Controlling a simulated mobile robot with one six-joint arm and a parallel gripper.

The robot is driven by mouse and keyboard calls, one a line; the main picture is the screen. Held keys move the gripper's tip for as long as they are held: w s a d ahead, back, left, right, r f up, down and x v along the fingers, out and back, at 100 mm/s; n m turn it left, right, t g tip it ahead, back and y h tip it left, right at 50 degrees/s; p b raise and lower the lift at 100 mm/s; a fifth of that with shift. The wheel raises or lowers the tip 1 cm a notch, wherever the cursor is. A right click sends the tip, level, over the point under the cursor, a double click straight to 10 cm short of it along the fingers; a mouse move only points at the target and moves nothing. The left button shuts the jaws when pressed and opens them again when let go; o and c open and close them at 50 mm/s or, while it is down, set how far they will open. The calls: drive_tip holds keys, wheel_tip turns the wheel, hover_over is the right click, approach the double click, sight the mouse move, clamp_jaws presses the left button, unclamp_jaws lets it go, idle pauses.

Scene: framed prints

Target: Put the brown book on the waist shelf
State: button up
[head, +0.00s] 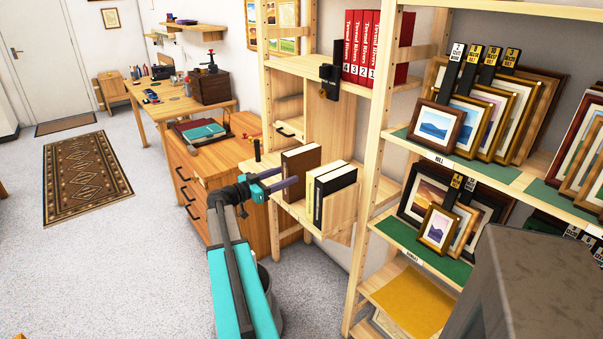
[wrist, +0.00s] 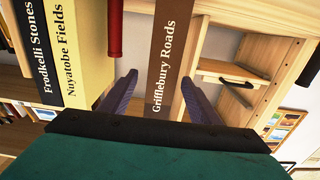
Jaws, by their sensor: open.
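The brown book (head: 301,173) stands upright on the waist-high wooden shelf (head: 287,205). In the wrist view its spine (wrist: 170,60) reads "Grifflebury Roads". My gripper (head: 286,178) is open at the book, with one purple finger on each side of the spine in the wrist view (wrist: 160,90). A gap shows between the left finger and the book; the right finger is close to it, and I cannot tell whether it touches. A black book (head: 318,203) and a yellow book (head: 330,195) stand to the right, apart from the brown one.
Red volumes (head: 362,48) stand on the shelf above. A rack of framed prints (head: 437,125) is at the right. A wooden drawer cabinet (head: 190,185) with a teal book (head: 202,131) on top stands left of my arm. The floor at the left is clear around a patterned rug (head: 84,175).

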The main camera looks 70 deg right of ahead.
sight(302, 168)
drive_tip(key=shift+x, duration=1.6)
drive_tip(key=shift+p+x, duration=1.2)
drive_tip(key=shift+x, duration=1.4)
drive_tip(key=shift+w+d, duration=0.1)
drive_tip(key=shift+w, duration=0.05)
drive_tip(key=shift+c, duration=0.2)
drive_tip(key=shift+r, duration=0.15)
clamp_jaws()
